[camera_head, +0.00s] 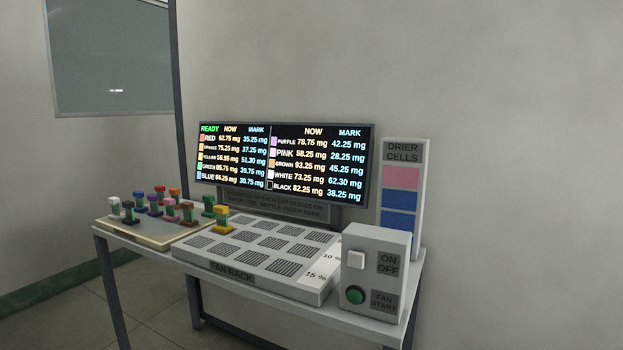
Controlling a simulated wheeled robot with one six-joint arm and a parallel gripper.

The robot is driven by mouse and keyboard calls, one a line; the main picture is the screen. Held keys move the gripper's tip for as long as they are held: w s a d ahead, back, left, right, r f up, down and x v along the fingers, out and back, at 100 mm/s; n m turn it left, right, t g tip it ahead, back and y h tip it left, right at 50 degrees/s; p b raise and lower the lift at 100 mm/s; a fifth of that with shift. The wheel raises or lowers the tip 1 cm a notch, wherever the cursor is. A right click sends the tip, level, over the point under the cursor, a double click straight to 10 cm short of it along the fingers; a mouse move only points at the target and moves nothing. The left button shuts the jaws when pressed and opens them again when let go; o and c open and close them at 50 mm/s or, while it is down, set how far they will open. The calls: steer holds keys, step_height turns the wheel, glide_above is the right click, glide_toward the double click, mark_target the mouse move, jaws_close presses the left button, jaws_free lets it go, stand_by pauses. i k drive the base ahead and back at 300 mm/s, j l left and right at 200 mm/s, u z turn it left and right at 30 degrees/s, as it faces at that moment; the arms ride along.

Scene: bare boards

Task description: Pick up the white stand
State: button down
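Several small coloured stands, spool-like with a wider top and base, are grouped on a beige tray (165,240) at the left end of the table. A white-topped stand (114,204) is at the far left of the group, next to a black one (129,212). It looks upright, but it is small and its details are hard to make out. My gripper is not in view.
A fan rack (262,268) with dark grilles fills the table's middle. A control box (376,262) with a green button stands at the right front. A lit display (284,160) and a drier cells panel (402,188) stand behind. A wall is behind the table.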

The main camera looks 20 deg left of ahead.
mark_target(114, 201)
steer(key=u, duration=2)
steer(key=i+j, duration=0.15)
steer(key=i, duration=0.45)
steer(key=i+j+u, duration=0.1)
steer(key=i, duration=0.55)
